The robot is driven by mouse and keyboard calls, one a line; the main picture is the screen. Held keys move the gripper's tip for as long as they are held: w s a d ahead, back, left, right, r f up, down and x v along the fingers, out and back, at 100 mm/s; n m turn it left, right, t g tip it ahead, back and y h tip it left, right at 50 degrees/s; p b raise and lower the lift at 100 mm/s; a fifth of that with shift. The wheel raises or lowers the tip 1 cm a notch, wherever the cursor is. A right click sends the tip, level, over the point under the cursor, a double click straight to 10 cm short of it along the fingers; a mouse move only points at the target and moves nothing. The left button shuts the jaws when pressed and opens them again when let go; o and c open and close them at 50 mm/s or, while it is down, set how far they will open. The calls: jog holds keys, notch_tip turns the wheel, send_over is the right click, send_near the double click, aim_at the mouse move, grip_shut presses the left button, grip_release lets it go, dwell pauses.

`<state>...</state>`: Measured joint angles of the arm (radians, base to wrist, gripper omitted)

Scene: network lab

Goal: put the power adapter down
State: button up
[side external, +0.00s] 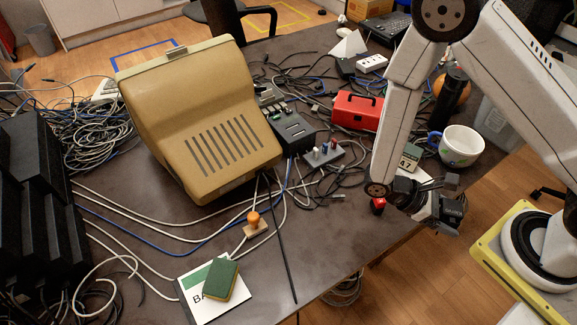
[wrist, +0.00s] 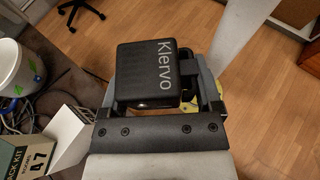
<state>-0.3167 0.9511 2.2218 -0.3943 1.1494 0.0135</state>
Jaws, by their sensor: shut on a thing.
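The power adapter appears to be the black block marked "Klervo" (wrist: 150,68), seen close up in the wrist view. My gripper (wrist: 158,92) is shut on it, with the adapter held between the fingers. Wooden floor shows below and around it there. In the side view my gripper (side external: 436,203) hangs at the right edge of the dark table (side external: 345,225), near the white mug. The adapter is hard to tell from the dark gripper in that view.
A white mug (side external: 461,147) and a small box marked 47 (side external: 409,158) stand near my gripper. A red toolbox (side external: 357,111), switch panel (side external: 324,154) and cables lie farther in. A sponge (side external: 220,280) rests on a lettered card (side external: 193,281) at the front. Table between panel and front edge is fairly clear.

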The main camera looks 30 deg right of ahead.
jog(key=w+d+n+t+h, duration=0.3)
jog(key=w+n+t, duration=0.7)
jog(key=w, duration=0.6)
jog(key=shift+h, duration=0.9)
jog(key=shift+f, duration=0.15)
jog(key=w+f, duration=0.2)
jog(key=w, duration=0.2)
jog(key=w+d+f, duration=0.1)
jog(key=w+f, duration=0.2)
jog(key=w, duration=0.1)
jog(key=w+f, duration=0.3)
jog(key=w, duration=0.1)
jog(key=shift+w+d+f, duration=0.15)
jog(key=shift+d+f, duration=0.05)
jog(key=shift+w+f, duration=0.55)
